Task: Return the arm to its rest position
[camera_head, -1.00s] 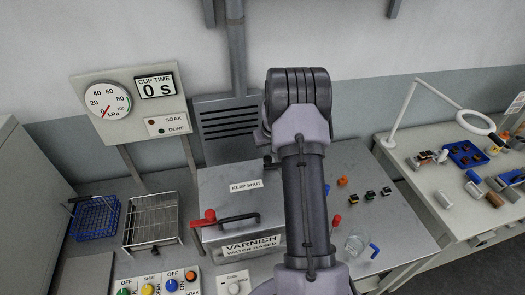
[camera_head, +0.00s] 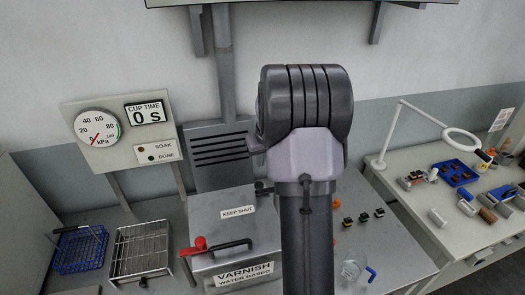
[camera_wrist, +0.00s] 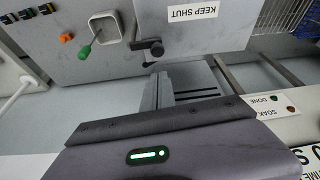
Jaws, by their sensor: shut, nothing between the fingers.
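My arm stands upright in the middle of the head view, with its dark ribbed joint (camera_head: 306,103) at the top. The gripper itself is hidden there. In the wrist view, its dark housing with a green light fills the bottom. The fingers of my gripper (camera_wrist: 158,76) appear as a narrow grey pair, together and empty. Beyond them the upside-down scene shows a grey box labelled KEEP SHUT (camera_wrist: 192,14). The same varnish box (camera_head: 232,232) stands left of my arm in the head view; its lid looks closed.
A blue basket (camera_head: 80,250) and a wire rack (camera_head: 141,252) stand at the left. A clear cup (camera_head: 352,269) and several small connectors (camera_head: 363,217) are right of my arm. A ring lamp (camera_head: 462,140) stands over the right bench. A gauge panel (camera_head: 120,135) stands behind.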

